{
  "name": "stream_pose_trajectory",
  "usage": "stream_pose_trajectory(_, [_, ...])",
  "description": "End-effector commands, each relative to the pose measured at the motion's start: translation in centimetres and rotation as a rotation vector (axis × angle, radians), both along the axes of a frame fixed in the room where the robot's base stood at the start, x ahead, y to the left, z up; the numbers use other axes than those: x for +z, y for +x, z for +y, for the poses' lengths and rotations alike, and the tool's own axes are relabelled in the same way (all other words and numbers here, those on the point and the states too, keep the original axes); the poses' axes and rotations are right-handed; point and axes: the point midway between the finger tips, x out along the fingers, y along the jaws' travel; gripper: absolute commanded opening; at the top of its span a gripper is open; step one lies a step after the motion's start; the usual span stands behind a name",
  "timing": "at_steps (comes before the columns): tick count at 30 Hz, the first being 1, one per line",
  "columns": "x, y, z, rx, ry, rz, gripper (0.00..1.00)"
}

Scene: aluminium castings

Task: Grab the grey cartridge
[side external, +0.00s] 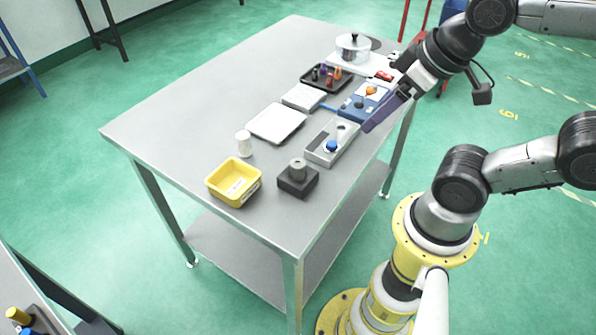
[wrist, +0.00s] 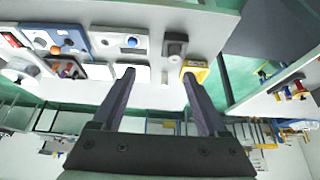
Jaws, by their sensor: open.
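A grey cylinder (side external: 298,164), which looks like the grey cartridge, stands upright in a dark square block (side external: 298,184) near the table's front. In the wrist view the grey cylinder (wrist: 175,47) shows near the top, beyond and a little right of the middle between my fingers. My gripper (side external: 368,127) has long purple fingers and is at the table's right edge, by the blue fixture, well apart from the cylinder. In the wrist view my gripper (wrist: 159,73) has its fingers spread with nothing held between them.
A grey tray (side external: 318,157) with a blue knob lies between my gripper and the dark block. A blue fixture (side external: 352,112) is near my fingers. A yellow bin (side external: 215,186), white cup (side external: 243,143), white tray (side external: 276,123) and black tray (side external: 310,85) also stand here. The table's left part is clear.

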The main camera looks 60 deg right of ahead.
Motion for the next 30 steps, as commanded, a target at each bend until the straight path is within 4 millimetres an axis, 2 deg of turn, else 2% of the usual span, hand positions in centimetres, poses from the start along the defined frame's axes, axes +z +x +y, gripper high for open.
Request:
stream_pose_trajectory(10, [0.0,0.0,0.0,0.035,-0.019,0.001,0.77])
stream_pose_trajectory(13, [0.1,-0.1,0.0,0.142,-0.075,0.007,0.77])
stream_pose_trajectory(17, [1.5,0.8,0.0,0.381,-0.199,0.016,0.77])
stream_pose_trajectory(20, [2.4,2.4,0.2,0.605,-0.296,0.056,0.77])
stream_pose_trajectory(24, [2.8,5.5,0.7,0.941,-0.403,0.136,0.77])
stream_pose_trajectory(26, [2.5,7.2,1.0,1.094,-0.435,0.176,0.77])
stream_pose_trajectory(30, [0.9,11.2,2.0,1.397,-0.460,0.264,0.77])
